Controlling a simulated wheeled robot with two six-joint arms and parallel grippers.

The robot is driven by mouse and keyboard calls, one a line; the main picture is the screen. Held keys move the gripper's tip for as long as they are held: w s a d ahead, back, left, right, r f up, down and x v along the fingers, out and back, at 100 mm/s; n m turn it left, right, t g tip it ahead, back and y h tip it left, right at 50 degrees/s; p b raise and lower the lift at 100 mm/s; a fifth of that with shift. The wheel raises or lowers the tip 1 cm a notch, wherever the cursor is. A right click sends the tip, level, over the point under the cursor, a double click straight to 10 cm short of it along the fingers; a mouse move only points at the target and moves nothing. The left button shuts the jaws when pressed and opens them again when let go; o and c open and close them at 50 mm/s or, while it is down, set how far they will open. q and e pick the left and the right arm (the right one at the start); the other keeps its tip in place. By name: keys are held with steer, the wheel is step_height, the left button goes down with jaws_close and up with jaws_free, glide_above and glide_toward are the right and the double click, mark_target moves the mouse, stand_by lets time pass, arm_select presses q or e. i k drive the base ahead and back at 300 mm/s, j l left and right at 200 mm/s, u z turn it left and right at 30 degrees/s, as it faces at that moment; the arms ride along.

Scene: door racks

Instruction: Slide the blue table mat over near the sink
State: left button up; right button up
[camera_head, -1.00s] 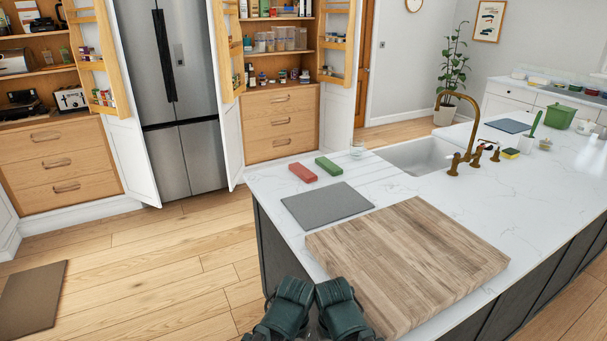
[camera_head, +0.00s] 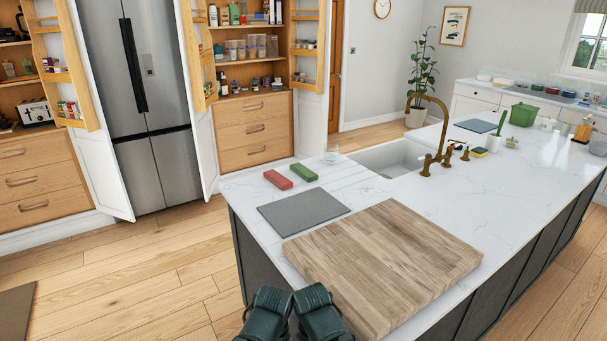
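A dark blue-grey mat (camera_head: 477,126) lies flat on the white island counter, beyond the sink and tap. A plain grey mat (camera_head: 303,211) lies flat nearer to me, left of the wooden board. The sink (camera_head: 392,157) is set into the counter between the two mats, with a brass tap (camera_head: 440,150) on its right side.
A large wooden board (camera_head: 383,258) covers the near end of the island (camera_head: 520,175). A red block (camera_head: 278,179), a green block (camera_head: 304,172) and a glass (camera_head: 331,155) stand left of the sink. Open pantry doors stand behind.

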mark_target(475, 125)
steer(key=i+j, duration=0.1)
steer(key=j, duration=0.25)
steer(key=i+j+u, duration=0.1)
steer(key=j, duration=0.2)
steer(key=i+j, duration=0.1)
steer(key=j, duration=0.25)
steer(key=i+j+u, duration=0.2)
steer(key=i+j, duration=0.15)
steer(key=i+j+u, duration=0.25)
steer(key=i, duration=0.2)
steer(key=i+j+u, duration=0.2)
steer(key=i, duration=0.25)
steer(key=i+u, duration=0.25)
steer(key=i, duration=1.1)
steer(key=i+j+z, duration=0.15)
steer(key=i, duration=0.75)
steer(key=i+z, duration=0.75)
steer(key=i+j+z, duration=0.2)
steer(key=i+z, duration=0.2)
steer(key=i+l+z, duration=0.2)
steer(key=i+z, duration=0.6)
steer(key=z, duration=0.15)
steer(key=i+j+z, duration=0.1)
steer(key=i+z, duration=0.65)
steer(key=i, duration=1.4)
